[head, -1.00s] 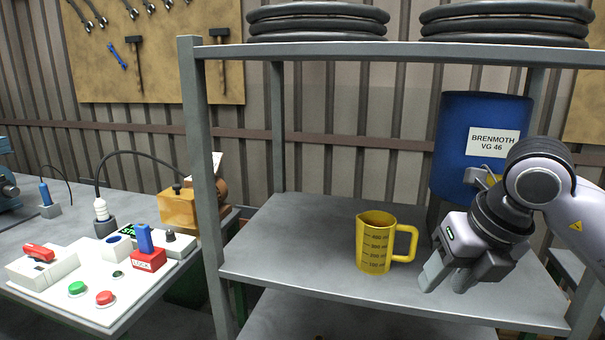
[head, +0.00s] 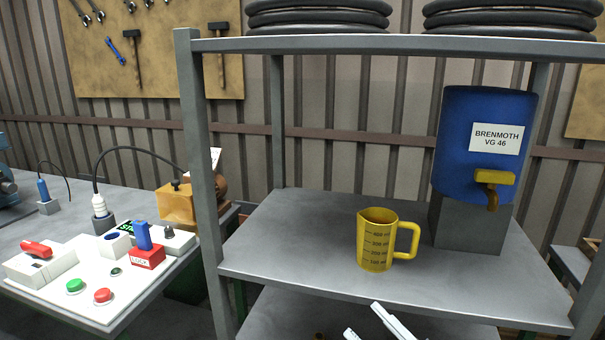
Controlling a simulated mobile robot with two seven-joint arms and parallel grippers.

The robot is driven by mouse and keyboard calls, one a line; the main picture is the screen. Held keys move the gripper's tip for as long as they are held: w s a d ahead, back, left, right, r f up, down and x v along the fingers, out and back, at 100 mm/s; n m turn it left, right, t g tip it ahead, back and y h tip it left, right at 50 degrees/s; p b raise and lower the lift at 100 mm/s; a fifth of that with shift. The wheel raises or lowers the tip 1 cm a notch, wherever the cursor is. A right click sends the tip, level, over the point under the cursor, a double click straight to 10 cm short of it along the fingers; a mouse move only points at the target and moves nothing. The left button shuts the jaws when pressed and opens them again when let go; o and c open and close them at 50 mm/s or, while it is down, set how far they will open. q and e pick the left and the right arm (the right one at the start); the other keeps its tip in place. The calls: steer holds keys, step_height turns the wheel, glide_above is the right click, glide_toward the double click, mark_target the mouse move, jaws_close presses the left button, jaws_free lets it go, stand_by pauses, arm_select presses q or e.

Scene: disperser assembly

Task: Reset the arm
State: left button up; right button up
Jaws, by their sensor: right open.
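My right gripper (head: 370,325) shows only by its two pale fingers at the bottom edge of the head view, in front of the shelf. The fingers are apart, with nothing seen between them. The rest of my right arm is out of view. A yellow measuring jug (head: 376,246) stands upright on the shelf (head: 300,240), behind and above the fingers and apart from them. Its handle faces right. My left gripper is not in view.
A blue barrel (head: 462,150) labelled BRENMOTH VG 46, with a yellow tap (head: 494,178), sits on a grey block (head: 465,225) at the shelf's right. A shelf post (head: 200,180) stands left. A workbench with a control panel (head: 130,290) lies beyond it.

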steer(key=d+f+m+t+h, duration=0.2)
steer(key=d+f+m+h, duration=0.3)
steer(key=f+m+h, duration=0.45)
steer(key=s+d+f+m+g+h, duration=0.2)
steer(key=s+f+g, duration=0.1)
steer(key=s+f, duration=0.4)
steer(key=s+d+f+m+g+h, duration=0.3)
steer(key=s+f, duration=0.4)
steer(key=f, duration=0.6)
steer(key=shift+d+m+g, duration=0.2)
steer(key=shift+m+g, duration=0.15)
steer(key=shift+g, duration=0.35)
